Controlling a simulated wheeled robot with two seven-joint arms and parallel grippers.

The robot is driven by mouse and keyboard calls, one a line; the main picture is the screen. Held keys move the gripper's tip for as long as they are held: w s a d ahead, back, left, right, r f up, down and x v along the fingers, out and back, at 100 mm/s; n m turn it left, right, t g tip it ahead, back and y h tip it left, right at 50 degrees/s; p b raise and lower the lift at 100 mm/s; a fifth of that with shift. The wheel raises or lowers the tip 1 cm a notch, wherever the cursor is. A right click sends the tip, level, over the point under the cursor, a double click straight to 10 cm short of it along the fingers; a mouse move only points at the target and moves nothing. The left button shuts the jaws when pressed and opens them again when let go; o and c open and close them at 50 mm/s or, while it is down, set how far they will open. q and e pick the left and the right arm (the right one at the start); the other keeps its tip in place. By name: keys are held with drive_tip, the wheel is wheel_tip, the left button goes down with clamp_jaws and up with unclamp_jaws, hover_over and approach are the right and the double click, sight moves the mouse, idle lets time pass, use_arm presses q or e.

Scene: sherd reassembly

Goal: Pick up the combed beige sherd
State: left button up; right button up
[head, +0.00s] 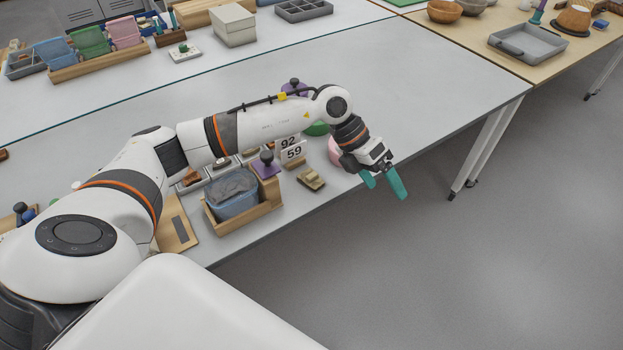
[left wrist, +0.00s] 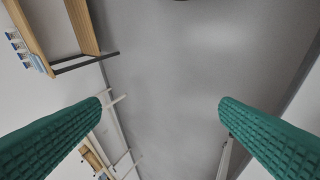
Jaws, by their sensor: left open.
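My left gripper (head: 388,191) is open and empty, with teal fingers, out past the front edge of the white table. In the left wrist view its two ribbed fingers (left wrist: 160,105) stand wide apart with only grey floor and table frames between and beyond them. I cannot make out the combed beige sherd for sure in either view. A small tan piece (head: 311,180) lies near the table's front edge, left of the gripper and apart from it, too small to identify. My left arm hides part of the table. My right gripper is not in view.
A wooden holder with a blue-grey bin (head: 233,196) stands on the white table (head: 430,85), near number cards (head: 291,148). A pink object (head: 335,152) and a green one (head: 317,128) are partly behind my arm. The table's right part is clear.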

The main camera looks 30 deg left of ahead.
use_arm(q)
drive_tip(key=w+a+r+n+y, duration=0.15)
drive_tip(key=a+y, duration=0.65)
drive_tip(key=a, duration=0.9)
hover_over(312, 175)
drive_tip(key=shift+g, duration=0.4)
wheel_tip(312, 175, down, 5)
drive_tip(key=shift+s+a+f, duration=0.1)
drive_tip(key=shift+a+f, duration=0.05)
drive_tip(key=shift+f+p, duration=0.65)
drive_tip(key=shift+f, duration=2.3)
drive_tip(key=c, duration=1.1)
